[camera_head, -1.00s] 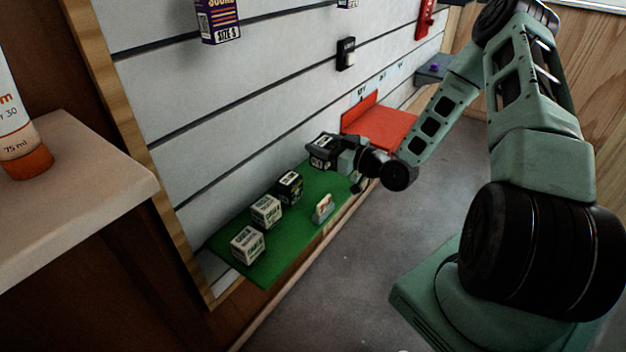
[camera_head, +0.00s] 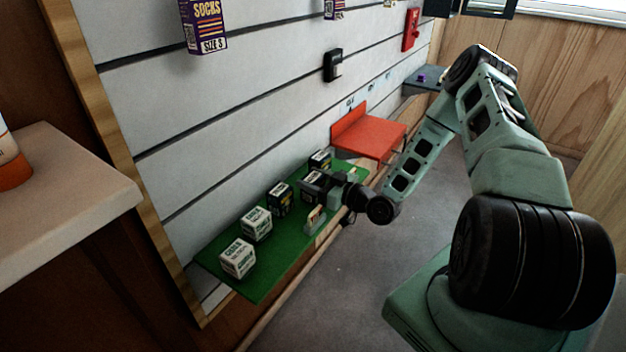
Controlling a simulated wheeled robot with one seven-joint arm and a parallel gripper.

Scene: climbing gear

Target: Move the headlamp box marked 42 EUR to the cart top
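My gripper (camera_head: 337,187) is over the far half of the green shelf (camera_head: 243,279). A black box with a pale label (camera_head: 313,183) is at its fingertips and moves with it; the fingers are mostly hidden by it. I cannot tell whether this box touches the shelf. Another black box (camera_head: 320,160) stands just behind it, and a black box with a yellowish mark (camera_head: 280,197) stands to its left. Two white-and-green boxes (camera_head: 257,224) (camera_head: 238,258) stand nearer. A small sign holder (camera_head: 315,221) sits at the front edge. No 42 EUR marking is readable. No cart top is identifiable.
A red shelf (camera_head: 378,138) lies beyond the green one, with a grey shelf (camera_head: 425,79) farther off. Sock packs (camera_head: 205,27) and a black item (camera_head: 333,66) hang on the slatted wall. A pale counter (camera_head: 70,190) is at left.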

